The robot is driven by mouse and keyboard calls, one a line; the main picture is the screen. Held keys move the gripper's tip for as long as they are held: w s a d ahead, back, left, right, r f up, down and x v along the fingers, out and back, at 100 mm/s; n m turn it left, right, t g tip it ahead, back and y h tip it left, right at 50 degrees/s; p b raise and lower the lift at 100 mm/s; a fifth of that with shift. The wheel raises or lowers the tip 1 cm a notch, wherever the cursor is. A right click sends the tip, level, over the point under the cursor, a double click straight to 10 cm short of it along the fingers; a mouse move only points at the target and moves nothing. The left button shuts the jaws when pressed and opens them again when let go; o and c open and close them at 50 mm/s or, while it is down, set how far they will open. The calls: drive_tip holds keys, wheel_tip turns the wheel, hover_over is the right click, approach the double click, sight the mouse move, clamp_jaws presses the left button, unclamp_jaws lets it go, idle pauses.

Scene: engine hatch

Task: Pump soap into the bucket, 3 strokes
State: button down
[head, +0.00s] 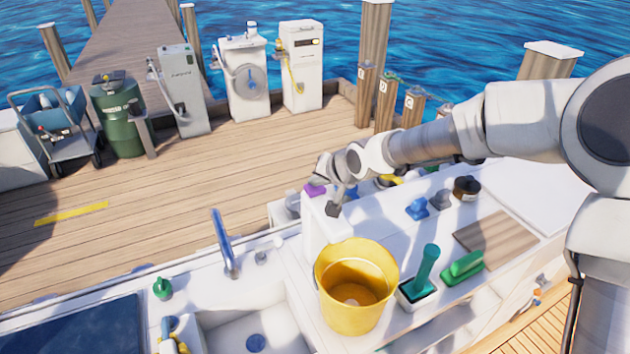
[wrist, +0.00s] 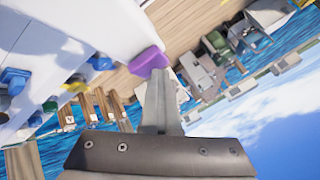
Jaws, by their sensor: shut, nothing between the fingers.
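A white soap dispenser (head: 322,232) stands upright on the counter behind the bucket, with a purple pump top (head: 315,189). The yellow bucket (head: 345,317) stands upright in front of the dispenser, open at the top. Some brownish shading shows inside it; I cannot tell whether that is soap. In the wrist view, my gripper (wrist: 158,73) is shut and empty, with its fingertips at the purple top (wrist: 148,60). I cannot tell whether they touch it. The fingertips are hard to make out in the head view.
A blue tap (head: 224,243) and a sink are left of the bucket. A green brush in a holder (head: 418,290) and a green scrubber (head: 463,267) stand close on the right. Blue and dark knobs lie behind them. A brown board (head: 495,237) lies further right.

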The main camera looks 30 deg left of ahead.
sight(317, 190)
drive_tip(key=shift+r+p, duration=1.05)
drive_tip(key=shift+r, duration=0.3)
wheel_tip(317, 190, up, 5)
drive_tip(key=p, duration=0.3)
drive_tip(key=shift+p, duration=0.35)
drive_tip(key=shift+r, duration=0.1)
idle(1.6)
